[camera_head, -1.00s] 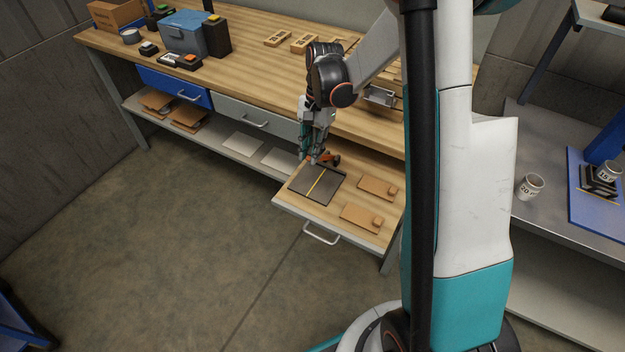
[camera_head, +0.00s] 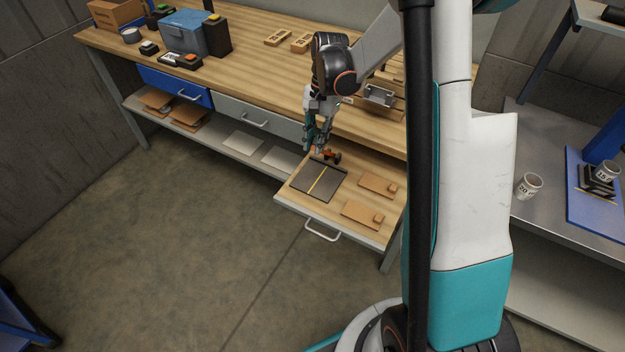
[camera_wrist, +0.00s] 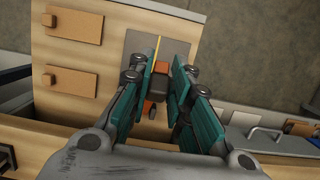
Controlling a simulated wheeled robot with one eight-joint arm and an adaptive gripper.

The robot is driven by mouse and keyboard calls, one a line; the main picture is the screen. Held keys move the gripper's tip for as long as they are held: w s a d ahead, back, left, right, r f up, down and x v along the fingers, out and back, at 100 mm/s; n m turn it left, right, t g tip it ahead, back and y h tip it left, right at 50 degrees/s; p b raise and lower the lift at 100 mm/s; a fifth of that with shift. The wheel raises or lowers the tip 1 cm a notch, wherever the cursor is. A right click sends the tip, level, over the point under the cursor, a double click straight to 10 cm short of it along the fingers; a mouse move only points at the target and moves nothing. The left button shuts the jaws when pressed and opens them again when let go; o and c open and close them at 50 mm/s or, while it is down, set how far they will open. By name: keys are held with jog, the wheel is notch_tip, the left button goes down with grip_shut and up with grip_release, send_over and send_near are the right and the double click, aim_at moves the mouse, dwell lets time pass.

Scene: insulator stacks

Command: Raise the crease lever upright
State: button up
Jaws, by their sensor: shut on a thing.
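The crease lever, with orange parts (camera_head: 332,155), is at the far edge of a dark plate (camera_head: 303,180) with a yellow line, on the pulled-out drawer board. In the wrist view the plate (camera_wrist: 178,47) lies beyond my fingers, and the lever's orange part (camera_wrist: 149,107) shows between them. My gripper (camera_head: 320,151) reaches down to the lever from above. In the wrist view my gripper (camera_wrist: 158,70) has its teal fingers on both sides of a dark and orange piece and is shut on the lever. The fingers hide part of it, so its exact angle is unclear.
Two tan boards with small blocks (camera_head: 377,186) (camera_head: 361,217) lie right of the plate on the drawer board (camera_head: 335,225). The workbench top (camera_head: 245,75) is just behind my gripper. Open floor lies in front of the drawer.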

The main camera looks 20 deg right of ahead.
jog(key=shift+w+d+r+p, duration=0.15)
jog(key=shift+w+d+r, duration=0.2)
jog(key=shift+d, duration=0.15)
jog(key=shift+w+d+r+p, duration=0.15)
jog(key=shift+w+d+r, duration=0.05)
jog(key=shift+w+d, duration=0.2)
jog(key=shift+d, duration=0.15)
jog(key=shift+w+d+r, duration=0.2)
jog(key=shift+w+d, duration=0.2)
jog(key=shift+d, duration=0.1)
jog(key=shift+w+d+r, duration=0.15)
jog(key=shift+w+d, duration=0.2)
jog(key=shift+d, duration=0.1)
jog(key=o, duration=0.8)
jog(key=shift+s+a+r+p, duration=0.7)
jog(key=shift+s+a+r, duration=0.2)
jog(key=shift+a+r, duration=0.3)
jog(key=shift+s+a+r+p, duration=0.7)
jog(key=shift+s+a+r, duration=0.15)
jog(key=shift+a+r, duration=0.3)
